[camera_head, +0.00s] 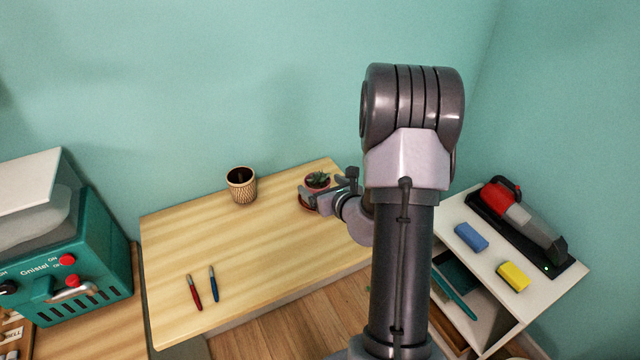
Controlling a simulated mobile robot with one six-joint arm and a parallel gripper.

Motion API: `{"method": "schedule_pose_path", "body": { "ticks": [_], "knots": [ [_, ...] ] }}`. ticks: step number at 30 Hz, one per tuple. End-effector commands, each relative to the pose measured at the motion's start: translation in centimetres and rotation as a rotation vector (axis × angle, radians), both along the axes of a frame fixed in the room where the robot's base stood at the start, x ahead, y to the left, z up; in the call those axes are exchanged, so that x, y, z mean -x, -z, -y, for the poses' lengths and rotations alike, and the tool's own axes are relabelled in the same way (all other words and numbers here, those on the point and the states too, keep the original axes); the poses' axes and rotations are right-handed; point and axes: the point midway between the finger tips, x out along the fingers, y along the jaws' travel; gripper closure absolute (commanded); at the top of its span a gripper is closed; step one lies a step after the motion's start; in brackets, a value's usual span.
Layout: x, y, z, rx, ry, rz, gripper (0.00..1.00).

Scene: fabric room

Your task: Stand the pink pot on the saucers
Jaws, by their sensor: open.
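A small pinkish-red pot (317,187) with a green succulent in it is at the right back part of the wooden table. My gripper (326,186) is open, with its fingers at the pot's near side and right side. The fingers hide much of the pot's lower part, and I cannot tell whether they touch it. A bit of reddish surface (307,207) shows below the gripper. I cannot tell whether it is a saucer or the pot's own lower part. No saucers can be made out clearly elsewhere.
A patterned tan pot (242,186) stands at the table's back. The table's middle (250,245) is clear. A teal machine (70,260) is left; a white shelf (478,258) with sponges and a hand vacuum is right.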

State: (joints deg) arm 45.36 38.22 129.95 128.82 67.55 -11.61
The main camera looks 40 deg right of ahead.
Motion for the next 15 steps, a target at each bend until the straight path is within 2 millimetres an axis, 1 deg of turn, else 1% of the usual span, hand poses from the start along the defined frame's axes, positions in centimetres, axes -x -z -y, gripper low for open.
{"method": "schedule_pose_path", "body": {
  "ticks": [1,6,9,12,15],
  "knots": [
    [1.0,-0.6,-0.2,-0.002,0.003,-0.001,0.12],
    [5.3,-2.5,-1.4,-0.002,0.004,-0.001,0.12],
    [7.4,-3.4,-2.0,-0.002,0.004,-0.001,0.12],
    [8.7,-3.9,-2.4,-0.002,0.002,-0.001,0.12],
    [9.3,-4.1,-2.6,-0.001,0.001,0.0,0.12]
  ]
}}
